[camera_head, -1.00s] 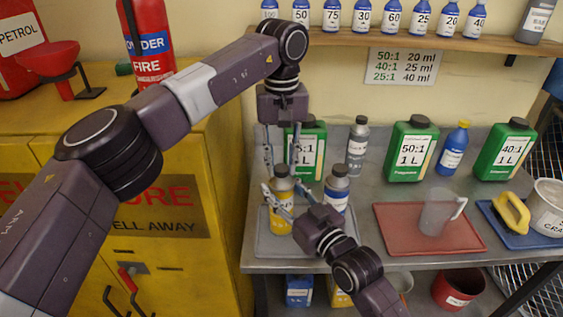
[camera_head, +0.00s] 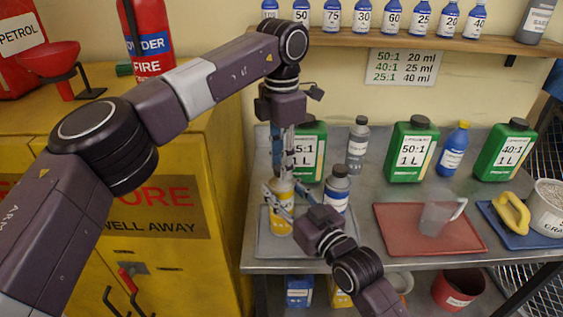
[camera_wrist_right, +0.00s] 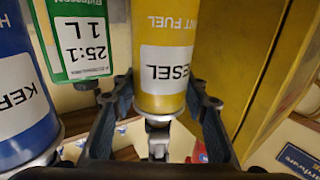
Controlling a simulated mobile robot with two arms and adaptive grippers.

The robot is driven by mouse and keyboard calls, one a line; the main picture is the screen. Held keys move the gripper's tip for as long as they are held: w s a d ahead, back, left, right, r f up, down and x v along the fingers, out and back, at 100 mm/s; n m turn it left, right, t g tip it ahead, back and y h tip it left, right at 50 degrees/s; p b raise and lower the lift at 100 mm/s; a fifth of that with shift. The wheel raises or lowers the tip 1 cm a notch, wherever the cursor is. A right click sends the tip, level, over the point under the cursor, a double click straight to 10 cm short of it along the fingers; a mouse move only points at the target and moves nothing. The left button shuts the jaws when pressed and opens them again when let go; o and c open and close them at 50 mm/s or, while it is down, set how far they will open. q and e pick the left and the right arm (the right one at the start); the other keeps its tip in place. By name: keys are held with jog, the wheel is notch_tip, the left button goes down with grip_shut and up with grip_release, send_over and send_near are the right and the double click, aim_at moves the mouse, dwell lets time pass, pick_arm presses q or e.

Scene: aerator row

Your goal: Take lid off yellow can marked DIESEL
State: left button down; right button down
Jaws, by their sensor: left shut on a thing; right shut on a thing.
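The yellow DIESEL can (camera_head: 281,222) stands upright on a grey tray at the bench's left end. My right gripper (camera_head: 276,200) is shut around its body from the front right. In the right wrist view the can (camera_wrist_right: 165,75) appears upside down between the right fingers (camera_wrist_right: 160,100), with its metal neck toward the bottom. My left gripper (camera_head: 283,168) points down over the can's top, its fingers closed together at the lid. The lid is mostly hidden by these fingers, and I cannot tell whether it still sits on the neck.
A green 25:1 jug (camera_head: 309,150) and grey bottle (camera_head: 357,145) stand behind. A red tray (camera_head: 395,235) lies farther right. The yellow cabinet (camera_head: 165,265) is at the left.

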pick_arm(q)
jog(key=n, duration=0.3)
jog(key=shift+n, duration=0.4)
jog(key=n, duration=0.3)
jog(key=shift+n, duration=0.4)
jog(key=n, duration=0.5)
jog(key=shift+r+n, duration=0.1)
jog(key=shift+n, duration=0.2)
jog(key=n, duration=0.3)
jog(key=shift+w+n, duration=0.1)
jog(key=shift+n, duration=0.2)
jog(key=n, duration=0.3)
jog(key=shift+n, duration=0.3)
jog(key=n, duration=0.5)
jog(key=shift+n, duration=0.3)
jog(key=shift+r, duration=0.15)
jog(key=shift+r, duration=1)
